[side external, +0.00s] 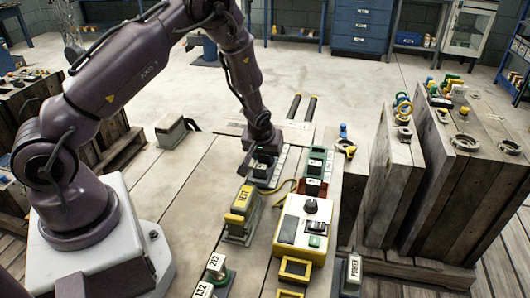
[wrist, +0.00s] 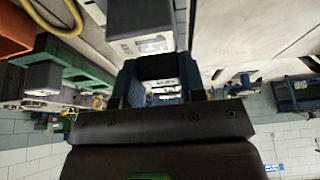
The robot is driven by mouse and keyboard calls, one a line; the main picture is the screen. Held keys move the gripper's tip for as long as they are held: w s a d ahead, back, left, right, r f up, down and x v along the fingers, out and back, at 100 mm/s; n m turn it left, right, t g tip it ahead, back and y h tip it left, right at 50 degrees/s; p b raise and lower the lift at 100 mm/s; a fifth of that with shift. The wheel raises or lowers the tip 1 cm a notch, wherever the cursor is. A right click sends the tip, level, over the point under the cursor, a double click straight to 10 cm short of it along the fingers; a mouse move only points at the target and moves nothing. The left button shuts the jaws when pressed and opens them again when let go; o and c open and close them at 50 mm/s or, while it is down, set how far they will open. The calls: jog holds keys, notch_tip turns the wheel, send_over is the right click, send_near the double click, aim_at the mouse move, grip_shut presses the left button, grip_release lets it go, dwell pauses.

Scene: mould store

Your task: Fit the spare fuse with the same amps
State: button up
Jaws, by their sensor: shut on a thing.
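My gripper (side external: 262,152) points down over the far middle of the bench, at a dark holder strip with pale labels (side external: 278,168). In the wrist view, my gripper (wrist: 158,92) is shut on a dark block (wrist: 158,68), seemingly a fuse; its label and amps cannot be read. A green rack (side external: 318,165) with dark and pale blocks stands right of the strip. Whether the held block touches the strip is hidden.
A yellow-and-white tester with a black knob (side external: 304,228) and a block marked TEST (side external: 241,214) stand nearer. A yellow cable (side external: 287,187) lies near the strip. Wooden crates (side external: 455,175) stand right. The bench's left-middle is clear.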

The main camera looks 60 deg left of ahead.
jog(key=shift+f, duration=0.2)
jog(key=o, duration=1)
jog(key=shift+r, duration=3.75)
